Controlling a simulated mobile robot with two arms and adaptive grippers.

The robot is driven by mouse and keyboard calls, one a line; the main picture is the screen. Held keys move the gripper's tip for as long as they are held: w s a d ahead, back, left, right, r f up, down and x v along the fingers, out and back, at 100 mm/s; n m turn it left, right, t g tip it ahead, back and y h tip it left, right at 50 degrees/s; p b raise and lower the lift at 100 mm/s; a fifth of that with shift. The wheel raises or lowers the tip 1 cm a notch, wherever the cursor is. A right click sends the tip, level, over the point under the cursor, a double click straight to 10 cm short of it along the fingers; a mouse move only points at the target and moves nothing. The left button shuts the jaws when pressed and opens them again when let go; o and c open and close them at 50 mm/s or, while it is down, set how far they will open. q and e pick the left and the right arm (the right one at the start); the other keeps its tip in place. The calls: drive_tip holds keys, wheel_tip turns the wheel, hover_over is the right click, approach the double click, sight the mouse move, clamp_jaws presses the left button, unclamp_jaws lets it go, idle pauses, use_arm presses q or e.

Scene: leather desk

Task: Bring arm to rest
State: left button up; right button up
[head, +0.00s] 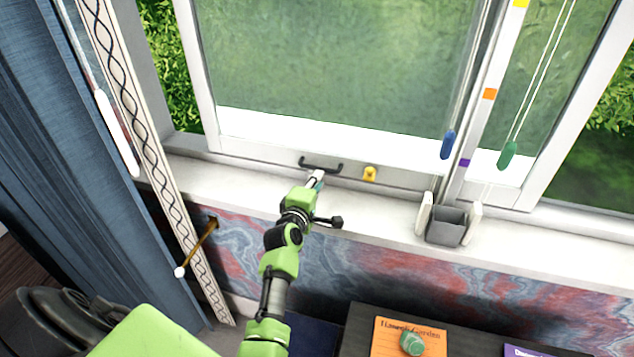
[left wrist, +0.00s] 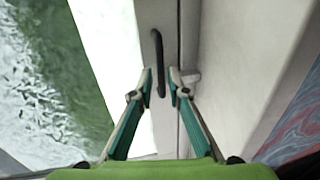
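My left arm reaches up to the window sill in the head view. Its left gripper (head: 318,180) is just in front of the dark window handle (head: 321,165) on the lower sash rail. In the left wrist view, the left gripper's fingertips (left wrist: 161,76) stand apart, and the handle (left wrist: 157,55) shows in the gap between them. The fingers are not closed on it; whether one touches it I cannot tell. My right gripper is not in view.
A yellow latch (head: 369,174) sits right of the handle. A grey holder (head: 447,227) stands on the sill (head: 385,215) further right. Blue (head: 448,145) and green (head: 507,156) cord pulls hang there. A blue curtain (head: 50,130) is at left; a dark desk with an orange book (head: 397,338) is below.

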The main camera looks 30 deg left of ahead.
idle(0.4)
use_arm(q)
drive_tip(key=s+d+f+m+g+h, duration=0.25)
drive_tip(key=s+d+f+m, duration=0.2)
drive_tip(key=s+m, duration=0.3)
drive_tip(key=s+d+f+m+g+h, duration=0.2)
drive_tip(key=s+d+f+m+g, duration=0.1)
drive_tip(key=s+d+m, duration=0.4)
drive_tip(key=s+d+f+m+g, duration=0.1)
drive_tip(key=s+d+m+g, duration=0.2)
drive_tip(key=s, duration=1)
drive_tip(key=s+d+f+m+g, duration=0.1)
drive_tip(key=s+m+g, duration=0.35)
drive_tip(key=s, duration=0.75)
wheel_tip(320, 180, down, 28)
drive_tip(key=s+b, duration=0.1)
drive_tip(key=b, duration=0.2)
drive_tip(key=s+a+f+m+g+b, duration=0.1)
drive_tip(key=s+a+f+b, duration=0.1)
drive_tip(key=s+f, duration=1.6)
drive_tip(key=shift+a+f+y, duration=0.35)
drive_tip(key=shift+a+f, duration=0.1)
drive_tip(key=shift+f, duration=0.3)
